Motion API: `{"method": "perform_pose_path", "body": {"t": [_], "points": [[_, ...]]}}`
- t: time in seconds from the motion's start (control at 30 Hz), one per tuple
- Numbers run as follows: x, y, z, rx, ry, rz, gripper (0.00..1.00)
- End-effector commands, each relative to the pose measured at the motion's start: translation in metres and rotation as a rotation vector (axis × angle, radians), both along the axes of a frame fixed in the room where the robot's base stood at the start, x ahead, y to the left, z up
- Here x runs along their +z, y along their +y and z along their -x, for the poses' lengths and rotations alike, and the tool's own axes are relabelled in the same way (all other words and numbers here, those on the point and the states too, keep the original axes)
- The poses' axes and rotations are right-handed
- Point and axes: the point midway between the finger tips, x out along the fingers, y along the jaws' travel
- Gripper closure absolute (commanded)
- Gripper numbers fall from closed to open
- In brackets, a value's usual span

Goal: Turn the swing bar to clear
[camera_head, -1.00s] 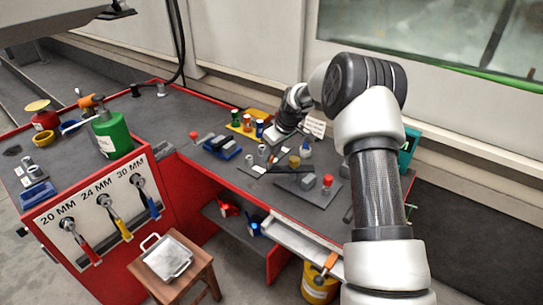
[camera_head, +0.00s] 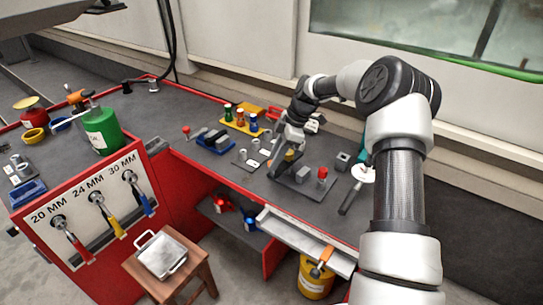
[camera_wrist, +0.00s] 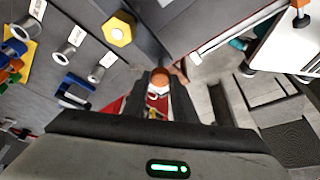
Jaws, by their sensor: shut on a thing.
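My gripper (camera_head: 274,168) points down at the left edge of a dark fixture plate (camera_head: 303,190) on the red bench. In the wrist view its fingers (camera_wrist: 158,88) are closed around a small orange-brown round knob (camera_wrist: 160,76), seemingly the swing bar's handle. The bar itself is mostly hidden by the fingers, and its angle cannot be told. The plate carries a yellow hex-topped piece, partly behind my gripper and clear in the wrist view (camera_wrist: 119,29), a grey block (camera_head: 302,174) and a red-topped post (camera_head: 322,173).
Left of my gripper are small grey cylinders on a plate (camera_head: 241,158), a blue holder (camera_head: 216,142) and a yellow tray (camera_head: 238,126) of coloured pieces. A dark-handled tool (camera_head: 350,198) lies to the right. A stool with a metal tray (camera_head: 160,256) stands in front.

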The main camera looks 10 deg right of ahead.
Motion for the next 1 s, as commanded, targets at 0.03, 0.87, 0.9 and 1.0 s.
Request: {"method": "perform_pose_path", "body": {"t": [0.03,0.87,0.9,1.0], "points": [[0.0004,-0.0019,0.0008,0.018,0.0,0.001,1.0],[-0.0005,-0.0063,0.0058,0.091,0.003,0.002,0.58],[-0.0005,-0.0062,0.0057,0.09,0.002,0.002,0.58],[-0.0004,-0.006,0.0055,0.09,0.002,0.001,0.58]]}}
